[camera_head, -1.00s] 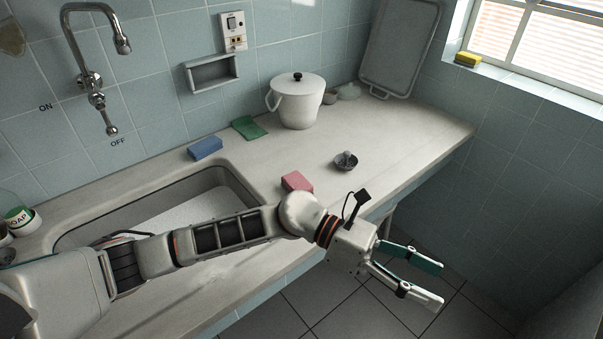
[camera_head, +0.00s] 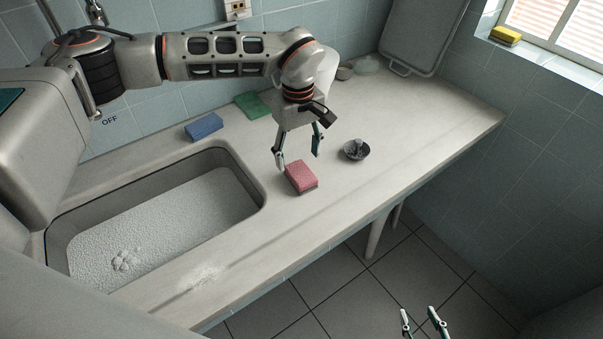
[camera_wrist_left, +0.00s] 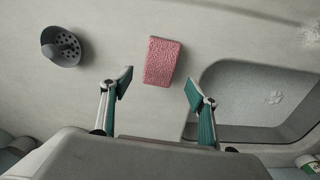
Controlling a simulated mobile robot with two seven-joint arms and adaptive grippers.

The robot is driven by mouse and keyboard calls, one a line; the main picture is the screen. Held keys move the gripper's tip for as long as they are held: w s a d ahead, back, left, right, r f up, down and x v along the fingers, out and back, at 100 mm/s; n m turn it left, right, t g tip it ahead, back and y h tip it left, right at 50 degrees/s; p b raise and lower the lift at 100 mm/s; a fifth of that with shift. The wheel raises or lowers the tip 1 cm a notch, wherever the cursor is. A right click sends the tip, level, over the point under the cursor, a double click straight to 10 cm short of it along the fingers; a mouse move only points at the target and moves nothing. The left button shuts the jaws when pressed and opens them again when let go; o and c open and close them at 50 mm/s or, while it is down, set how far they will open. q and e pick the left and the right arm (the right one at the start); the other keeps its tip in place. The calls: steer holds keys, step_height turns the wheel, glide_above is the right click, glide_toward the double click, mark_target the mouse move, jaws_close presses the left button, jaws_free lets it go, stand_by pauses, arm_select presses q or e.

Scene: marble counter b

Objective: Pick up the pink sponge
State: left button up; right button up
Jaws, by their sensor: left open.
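The pink sponge (camera_head: 301,177) lies flat on the counter, right of the sink; its side layer looks darker. It also shows in the left wrist view (camera_wrist_left: 162,60), just beyond and between the two fingertips. My left gripper (camera_head: 299,159) is open and empty, pointing down above and slightly behind the sponge. In the left wrist view its fingers (camera_wrist_left: 159,77) stand wide on either side, not touching the sponge. My right gripper (camera_head: 421,312) shows only its fingertips at the bottom edge; they are apart with nothing between them.
A small dark strainer cup (camera_head: 356,150) stands right of the sponge. A blue sponge (camera_head: 204,126) and a green cloth (camera_head: 252,105) lie behind. The sink (camera_head: 160,215) is on the left. The counter's front edge drops to the floor. A yellow sponge (camera_head: 506,36) is on the windowsill.

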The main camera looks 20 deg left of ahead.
mark_target(299, 170)
arm_select(q)
step_height(299, 170, down, 6)
steer(key=shift+d+f, duration=0.1)
steer(key=shift+d, duration=0.05)
stand_by(0.3)
steer(key=c, duration=1)
